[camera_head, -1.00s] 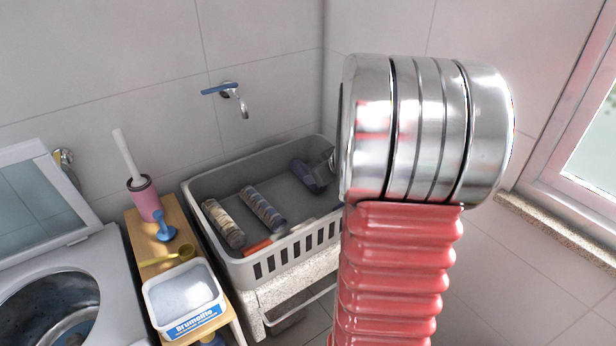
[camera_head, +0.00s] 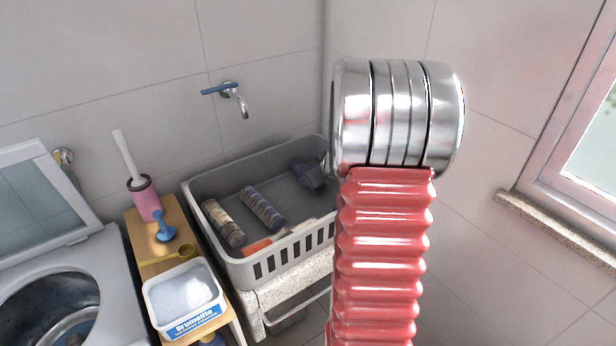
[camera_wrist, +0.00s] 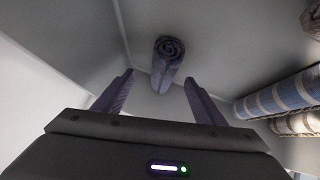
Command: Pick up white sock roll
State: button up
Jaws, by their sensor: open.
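A dark violet-grey roll (camera_wrist: 169,60) with a spiral end shows ahead of my gripper (camera_wrist: 159,77) in the wrist view, between the lines of its two fingers. The fingers are apart and nothing is held. In the head view a dark violet piece (camera_head: 308,176) lies at the back right of the grey basket (camera_head: 245,270); I cannot tell whether it is this roll or part of my gripper. No roll looks plainly white.
A beige patterned roll (camera_head: 223,223) and a blue patterned roll (camera_head: 263,208) lie in the basket's left half. Another roll end (camera_wrist: 311,18) shows at the wrist view's upper right. Basket walls and tiled walls enclose the spot.

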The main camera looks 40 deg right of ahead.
jog(key=shift+a+x, duration=0.15)
jog(key=shift+x, duration=1.05)
jog(key=shift+a+x, duration=0.1)
jog(key=shift+x, duration=1.05)
jog(key=shift+w+f, duration=0.15)
jog(key=shift+f, duration=0.2)
jog(key=shift+c, duration=0.3)
jog(key=c, duration=1.1)
